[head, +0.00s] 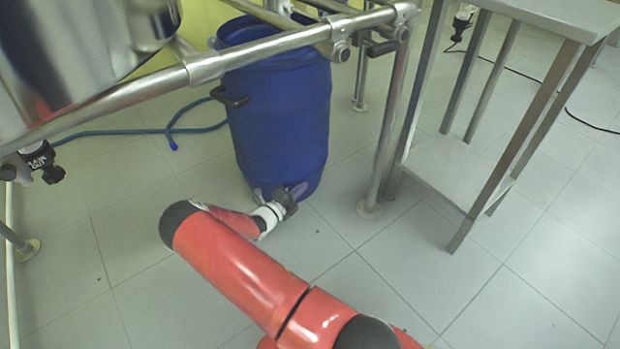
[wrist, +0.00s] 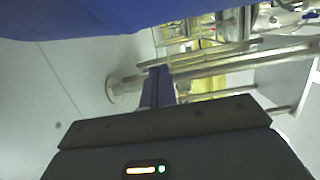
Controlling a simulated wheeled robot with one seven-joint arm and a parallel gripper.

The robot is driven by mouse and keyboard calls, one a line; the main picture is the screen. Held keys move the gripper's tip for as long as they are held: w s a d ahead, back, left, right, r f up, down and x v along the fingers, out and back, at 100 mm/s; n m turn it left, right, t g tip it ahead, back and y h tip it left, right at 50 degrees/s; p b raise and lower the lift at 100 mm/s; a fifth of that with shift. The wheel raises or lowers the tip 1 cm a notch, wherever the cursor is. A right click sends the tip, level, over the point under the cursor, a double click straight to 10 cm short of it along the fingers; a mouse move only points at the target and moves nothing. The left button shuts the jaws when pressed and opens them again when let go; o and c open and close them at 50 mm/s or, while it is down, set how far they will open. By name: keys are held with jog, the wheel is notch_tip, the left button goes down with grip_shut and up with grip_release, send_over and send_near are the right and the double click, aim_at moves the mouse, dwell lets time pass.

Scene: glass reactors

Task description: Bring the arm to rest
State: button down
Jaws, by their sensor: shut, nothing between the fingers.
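My arm, red with dark joints, reaches forward from the bottom of the head view. My gripper (head: 290,198) is small and dark at its end, in front of the lower part of the blue barrel (head: 278,115). In the wrist view, the narrow fingers of my gripper (wrist: 157,88) are together and empty. The barrel also fills the top left of the wrist view (wrist: 90,15), close to the fingers. I cannot tell whether the gripper touches it.
A metal pipe frame (head: 205,68) crosses above the barrel, beside a steel vessel (head: 80,50). A metal table (head: 550,12) with a low shelf (head: 455,172) stands at the right. A blue hose (head: 192,130) lies at the left. Tiled floor at the lower left is clear.

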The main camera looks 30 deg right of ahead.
jog(key=s+a+r+m+g+y, duration=0.45)
jog(key=s+r+m, duration=0.25)
jog(key=r+m, duration=0.45)
jog(key=s+a+r+m+g+y, duration=0.3)
jog(key=s+r+m+y, duration=0.25)
jog(key=r+m, duration=0.55)
jog(key=s+a+r+m+t+y, duration=0.4)
jog(key=s+a+r+m, duration=0.2)
jog(key=s+r+m, duration=0.3)
jog(key=s+a+r+m+t+y, duration=0.35)
jog(key=s+a+r+m, duration=0.35)
jog(key=s, duration=0.4)
notch_tip(320, 180, up, 8)
jog(key=d+m+p, duration=0.1)
jog(key=p, duration=0.8)
jog(key=shift+d, duration=0.15)
jog(key=shift+r+h, duration=0.1)
jog(key=shift+h, duration=0.15)
